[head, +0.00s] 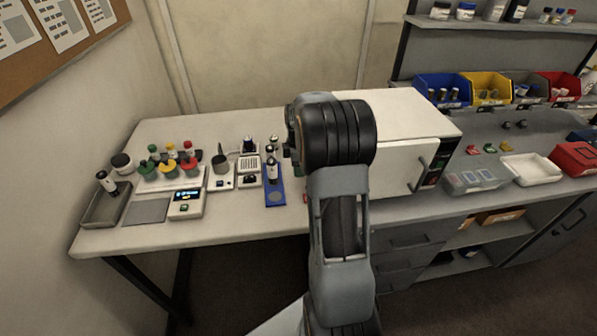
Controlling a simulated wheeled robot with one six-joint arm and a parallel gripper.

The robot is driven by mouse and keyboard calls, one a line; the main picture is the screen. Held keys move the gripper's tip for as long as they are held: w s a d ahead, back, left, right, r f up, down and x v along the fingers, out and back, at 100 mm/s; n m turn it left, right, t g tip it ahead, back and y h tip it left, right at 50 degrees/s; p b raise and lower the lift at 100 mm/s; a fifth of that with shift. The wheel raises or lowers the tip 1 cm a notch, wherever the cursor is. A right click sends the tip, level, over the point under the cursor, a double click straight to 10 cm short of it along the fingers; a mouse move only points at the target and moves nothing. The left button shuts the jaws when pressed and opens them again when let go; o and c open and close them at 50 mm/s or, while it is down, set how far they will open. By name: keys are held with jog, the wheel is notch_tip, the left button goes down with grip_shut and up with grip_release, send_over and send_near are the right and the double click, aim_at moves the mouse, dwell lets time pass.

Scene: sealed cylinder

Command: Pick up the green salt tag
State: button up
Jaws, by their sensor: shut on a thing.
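My arm rises through the middle of the head view, and its thick dark joint hides what lies behind it. My gripper does not show. A small green piece (489,148) lies on the right bench between a red piece (472,150) and a yellow piece (506,147); it looks like a tag, but its label is too small to read. Another small green item (184,207) sits at the front of the scale (187,200) on the left table. I cannot tell which green item is the salt tag.
A white oven-like box (395,170) stands right of my arm. A blue stand (274,190), a grey tray (105,205) and several small vessels crowd the left table. A white tray (531,169) and a clear box (475,179) sit on the right bench.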

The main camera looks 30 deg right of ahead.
jog(key=s+a+r+b, duration=0.2)
jog(key=s+a+r, duration=0.5)
jog(key=s, duration=0.2)
jog(key=shift+s+a+r, duration=0.25)
jog(key=shift+r, duration=0.05)
